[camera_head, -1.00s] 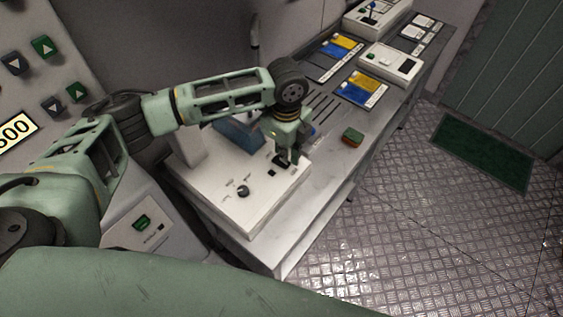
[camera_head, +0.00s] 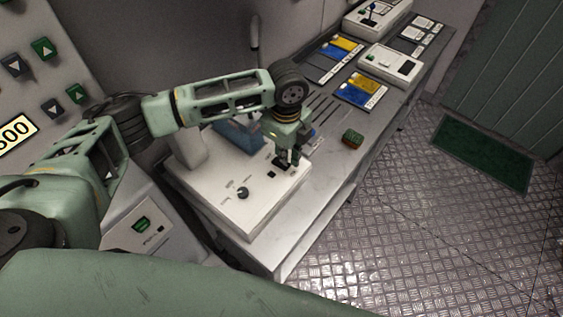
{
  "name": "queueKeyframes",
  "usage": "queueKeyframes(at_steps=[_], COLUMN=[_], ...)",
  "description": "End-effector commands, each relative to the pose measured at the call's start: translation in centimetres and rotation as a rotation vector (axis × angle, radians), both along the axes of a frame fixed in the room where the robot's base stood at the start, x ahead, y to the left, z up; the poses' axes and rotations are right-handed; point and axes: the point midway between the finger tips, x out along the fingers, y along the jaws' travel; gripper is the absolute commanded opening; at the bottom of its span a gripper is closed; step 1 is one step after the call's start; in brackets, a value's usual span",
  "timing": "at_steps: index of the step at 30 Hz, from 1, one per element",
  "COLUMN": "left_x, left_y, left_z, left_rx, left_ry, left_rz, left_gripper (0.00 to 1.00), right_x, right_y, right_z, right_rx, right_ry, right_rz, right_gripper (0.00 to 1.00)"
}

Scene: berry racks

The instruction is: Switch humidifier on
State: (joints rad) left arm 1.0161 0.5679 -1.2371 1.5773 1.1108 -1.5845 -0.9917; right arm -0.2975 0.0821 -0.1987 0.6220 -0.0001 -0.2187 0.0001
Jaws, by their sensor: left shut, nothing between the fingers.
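A white box-shaped device (camera_head: 213,193) with a black knob (camera_head: 242,193) stands on the near end of the metal bench. A dark switch (camera_head: 281,164) is on its top near the right side; a smaller black one (camera_head: 271,174) is beside it. The labels are too small to read, so I cannot tell whether this is the humidifier. My left gripper (camera_head: 291,161) is shut and empty, pointing down at the dark switch and partly hiding it. I cannot tell whether the fingertips touch it or which way it is set. My right gripper is not in view.
A green-and-brown sponge-like block (camera_head: 352,138) lies on the bench (camera_head: 318,195) right of the device. Beyond are blue-and-yellow packs (camera_head: 362,88) and another white device (camera_head: 392,64). A lower panel with a green switch (camera_head: 141,223) is at left. Floor at right is clear.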

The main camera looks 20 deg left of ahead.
Motion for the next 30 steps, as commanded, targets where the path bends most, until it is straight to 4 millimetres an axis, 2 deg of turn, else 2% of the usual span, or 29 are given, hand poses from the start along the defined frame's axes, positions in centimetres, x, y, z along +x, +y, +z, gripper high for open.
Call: queueKeyframes(at_steps=[30], left_x=[0.0], left_y=[0.0], left_z=[-1.1], left_rx=[0.0], left_ry=[0.001], left_rz=[0.0], left_gripper=[0.0], right_x=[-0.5], right_y=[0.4], right_z=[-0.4], right_rx=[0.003], right_ry=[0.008], right_rz=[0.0], right_gripper=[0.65])
